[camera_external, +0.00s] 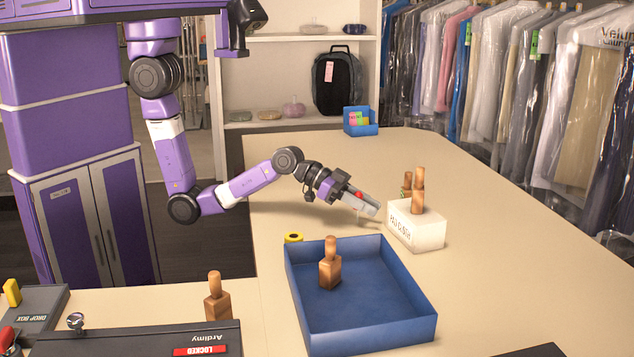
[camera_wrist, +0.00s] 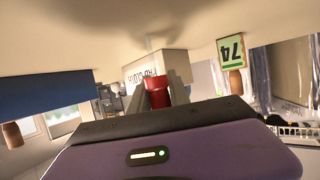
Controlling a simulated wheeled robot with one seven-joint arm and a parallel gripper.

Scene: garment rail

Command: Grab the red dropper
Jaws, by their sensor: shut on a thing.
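My gripper (camera_external: 370,207) is low over the table, just left of the white lettered box. It is shut on the red dropper. The dropper shows as a small red patch (camera_external: 357,193) by the fingers. In the wrist view the red dropper (camera_wrist: 158,93) is a short red cylinder between my grey fingers (camera_wrist: 157,84). Its far end is hidden. I cannot tell whether it touches the table.
A blue tray (camera_external: 385,340) with one brown bottle (camera_external: 330,268) stands in front of my gripper. The table right of the white box is clear.

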